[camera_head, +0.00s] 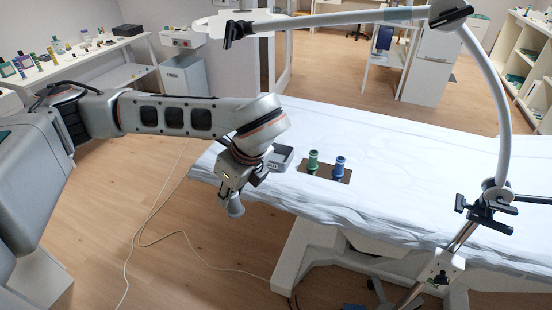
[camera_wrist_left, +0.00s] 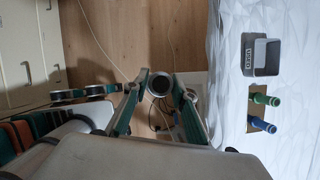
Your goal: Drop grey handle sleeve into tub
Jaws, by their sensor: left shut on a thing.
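My left gripper (camera_head: 231,198) hangs just beyond the near-left edge of the couch, fingers pointing down. It is shut on the grey handle sleeve (camera_head: 236,209), which sticks out below the fingers. In the left wrist view the sleeve (camera_wrist_left: 160,84) shows end-on as a grey ring between the fingertips (camera_wrist_left: 160,78). The tub (camera_head: 283,156) is a small open grey box on the couch, partly behind my left wrist in the head view. In the left wrist view the tub (camera_wrist_left: 262,70) lies to the right of the gripper, apart from it, with a pale label.
A green sleeve (camera_head: 313,160) and a blue sleeve (camera_head: 338,167) stand on a brown board (camera_head: 325,176) beside the tub. A white sheet (camera_head: 400,180) covers the couch. A jointed tubular arm (camera_head: 502,120) arches over its right part. A cable (camera_head: 150,235) lies on the floor.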

